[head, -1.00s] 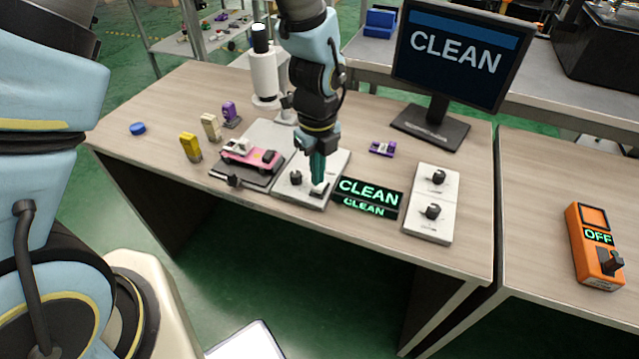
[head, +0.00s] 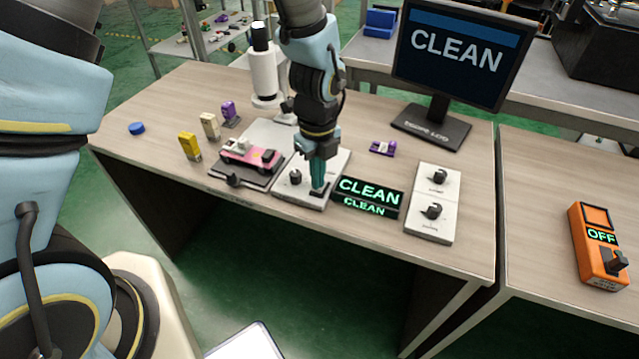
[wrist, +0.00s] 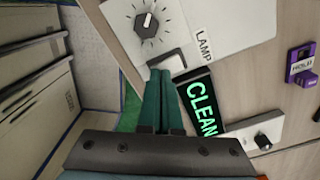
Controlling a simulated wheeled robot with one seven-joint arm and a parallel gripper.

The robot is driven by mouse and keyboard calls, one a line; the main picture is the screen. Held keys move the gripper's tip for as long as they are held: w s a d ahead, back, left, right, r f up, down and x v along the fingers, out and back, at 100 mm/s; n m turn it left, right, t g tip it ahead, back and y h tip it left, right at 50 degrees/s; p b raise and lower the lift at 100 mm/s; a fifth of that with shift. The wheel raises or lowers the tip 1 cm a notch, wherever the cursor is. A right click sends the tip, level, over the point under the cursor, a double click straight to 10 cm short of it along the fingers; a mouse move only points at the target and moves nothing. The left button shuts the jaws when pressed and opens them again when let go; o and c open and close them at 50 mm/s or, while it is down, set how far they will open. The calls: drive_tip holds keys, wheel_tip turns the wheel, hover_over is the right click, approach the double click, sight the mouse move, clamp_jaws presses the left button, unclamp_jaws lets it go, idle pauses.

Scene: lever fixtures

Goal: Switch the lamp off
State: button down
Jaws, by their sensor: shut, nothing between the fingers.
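The white lamp panel (head: 335,163) lies on the table; its LAMP label (wrist: 204,45) reads in the wrist view. It carries a round black knob (wrist: 147,25), also seen in the head view (head: 295,177), and a small rocker switch (wrist: 170,60) near its edge. My gripper (head: 318,189) points down at the rocker with its teal fingers together and empty. In the wrist view the fingertips (wrist: 162,74) are right beside or on the rocker; I cannot tell if they touch. The fingers hide part of the rocker in the head view.
A black CLEAN sign (head: 367,197) stands close right of the panel. Beyond it is a two-knob panel (head: 433,203). A pink toy truck (head: 250,155) on a grey plate lies left. A white upright device (head: 263,75) and a monitor (head: 455,55) stand behind.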

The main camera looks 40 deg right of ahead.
drive_tip(key=shift+f, duration=0.25)
drive_tip(key=shift+r, duration=0.2)
drive_tip(key=shift+r+p, duration=2.9)
drive_tip(key=shift+r, duration=0.5)
